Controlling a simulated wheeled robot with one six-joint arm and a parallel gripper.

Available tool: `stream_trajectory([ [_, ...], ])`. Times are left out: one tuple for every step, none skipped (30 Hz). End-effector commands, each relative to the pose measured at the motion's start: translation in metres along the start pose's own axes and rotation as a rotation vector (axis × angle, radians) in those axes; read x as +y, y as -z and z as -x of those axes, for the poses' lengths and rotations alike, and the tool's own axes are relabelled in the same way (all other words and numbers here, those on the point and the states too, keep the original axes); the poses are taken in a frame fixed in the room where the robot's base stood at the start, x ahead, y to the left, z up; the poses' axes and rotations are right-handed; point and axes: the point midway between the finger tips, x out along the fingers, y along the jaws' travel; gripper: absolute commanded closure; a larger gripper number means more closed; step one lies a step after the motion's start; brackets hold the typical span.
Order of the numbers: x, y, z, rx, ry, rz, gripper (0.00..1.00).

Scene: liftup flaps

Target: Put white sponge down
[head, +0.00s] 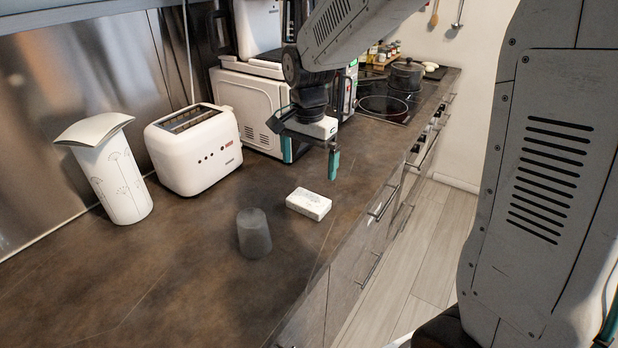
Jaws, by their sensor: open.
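The white sponge (309,204) is a small pale block lying flat on the brown countertop (190,270), near its front edge. My gripper (311,160) is above and a little behind the sponge, with its two teal-tipped fingers spread wide apart. Nothing is between the fingers, and a visible gap separates them from the sponge.
A dark grey cup (254,233) stands just left of the sponge. A white toaster (194,149) and a white patterned vase (108,172) stand further left. A white microwave (262,110) is behind my gripper. A pot (406,76) sits on the hob. The front-left counter is clear.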

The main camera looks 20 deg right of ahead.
Motion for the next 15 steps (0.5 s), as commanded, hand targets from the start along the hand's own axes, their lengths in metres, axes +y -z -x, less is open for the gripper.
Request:
stream_trajectory([
  [0.000, 0.000, 0.006, 0.001, 0.001, 0.000, 0.00],
  [0.000, 0.000, 0.009, 0.000, 0.000, 0.000, 0.00],
  [0.000, 0.000, 0.012, 0.000, 0.000, 0.000, 0.00],
  [0.000, 0.000, 0.014, 0.000, 0.000, 0.000, 0.00],
  [0.000, 0.000, 0.015, 0.000, 0.000, 0.000, 0.00],
  [0.000, 0.000, 0.016, 0.000, 0.000, 0.000, 0.00],
  [0.000, 0.000, 0.017, 0.000, 0.000, 0.000, 0.00],
  [0.001, 0.000, 0.018, 0.000, 0.000, 0.001, 0.00],
  [0.002, -0.001, 0.019, 0.000, 0.001, 0.005, 0.00],
  [0.004, -0.002, 0.021, 0.001, 0.002, 0.013, 0.00],
  [0.007, -0.003, 0.024, 0.002, 0.003, 0.025, 0.00],
  [0.014, -0.006, 0.029, 0.005, 0.007, 0.048, 0.00],
  [0.020, -0.008, 0.034, 0.007, 0.011, 0.072, 0.00],
  [0.028, -0.012, 0.040, 0.010, 0.015, 0.101, 0.00],
  [0.040, -0.017, 0.048, 0.014, 0.020, 0.145, 0.00],
])
